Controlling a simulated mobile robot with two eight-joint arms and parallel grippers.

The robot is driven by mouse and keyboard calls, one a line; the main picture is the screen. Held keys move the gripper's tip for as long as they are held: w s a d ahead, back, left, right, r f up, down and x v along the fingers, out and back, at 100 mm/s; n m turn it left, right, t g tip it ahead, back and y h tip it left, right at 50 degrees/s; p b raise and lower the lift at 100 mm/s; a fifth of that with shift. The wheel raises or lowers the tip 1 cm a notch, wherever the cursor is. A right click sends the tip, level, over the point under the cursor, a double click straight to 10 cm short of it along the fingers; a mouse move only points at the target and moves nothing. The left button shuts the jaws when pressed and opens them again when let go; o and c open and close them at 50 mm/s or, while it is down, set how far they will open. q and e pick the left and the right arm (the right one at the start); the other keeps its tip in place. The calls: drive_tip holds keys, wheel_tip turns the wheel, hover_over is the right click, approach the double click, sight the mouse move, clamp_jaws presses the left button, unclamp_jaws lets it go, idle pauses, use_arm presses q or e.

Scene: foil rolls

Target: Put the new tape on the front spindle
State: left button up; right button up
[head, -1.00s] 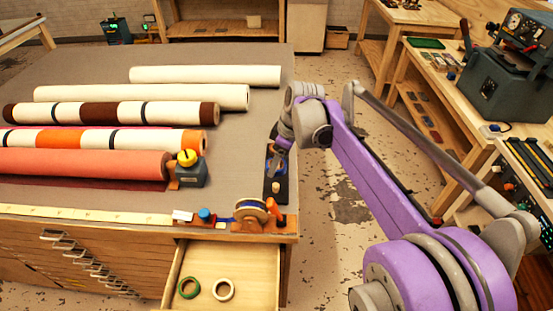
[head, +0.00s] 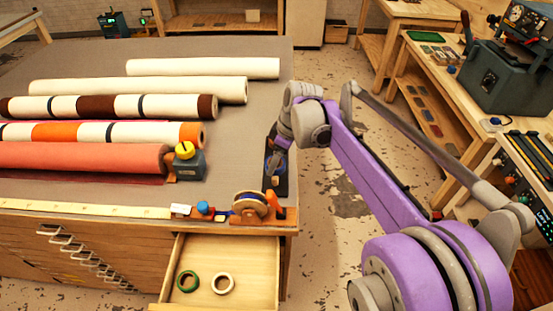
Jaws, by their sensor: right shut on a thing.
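My right gripper (head: 271,160) points down over a dark narrow stand (head: 281,187) at the table's right edge. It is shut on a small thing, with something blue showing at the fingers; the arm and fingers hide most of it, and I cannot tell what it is. A green tape ring (head: 188,282) and a cream tape ring (head: 223,284) lie apart in the open drawer (head: 255,262). An orange-brown holder (head: 240,217) at the table's front right corner carries a pale roll with blue on it (head: 249,204). My left gripper is not in view.
Long fabric rolls (head: 90,158) lie across the table's left and middle. A dark block with a yellow knob (head: 189,163) stands at their right end. A ruler strip (head: 85,209) runs along the front edge. A workbench with a machine (head: 510,75) stands at the right.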

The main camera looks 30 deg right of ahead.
sight(276, 178)
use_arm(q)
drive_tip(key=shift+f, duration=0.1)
use_arm(e)
drive_tip(key=shift+f, duration=0.1)
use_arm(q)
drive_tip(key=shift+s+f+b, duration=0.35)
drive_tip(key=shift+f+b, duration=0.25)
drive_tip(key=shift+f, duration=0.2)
use_arm(e)
drive_tip(key=shift+f, duration=1.2)
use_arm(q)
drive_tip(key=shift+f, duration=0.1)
use_arm(e)
drive_tip(key=shift+f, duration=0.15)
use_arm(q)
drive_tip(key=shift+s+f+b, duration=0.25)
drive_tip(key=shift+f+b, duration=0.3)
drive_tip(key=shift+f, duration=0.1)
use_arm(e)
drive_tip(key=shift+f, duration=1)
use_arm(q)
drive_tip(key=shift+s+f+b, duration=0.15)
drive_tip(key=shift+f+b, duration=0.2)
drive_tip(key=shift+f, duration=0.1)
use_arm(e)
drive_tip(key=shift+f, duration=0.7)
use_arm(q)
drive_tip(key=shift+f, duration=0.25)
use_arm(e)
drive_tip(key=shift+f, duration=0.4)
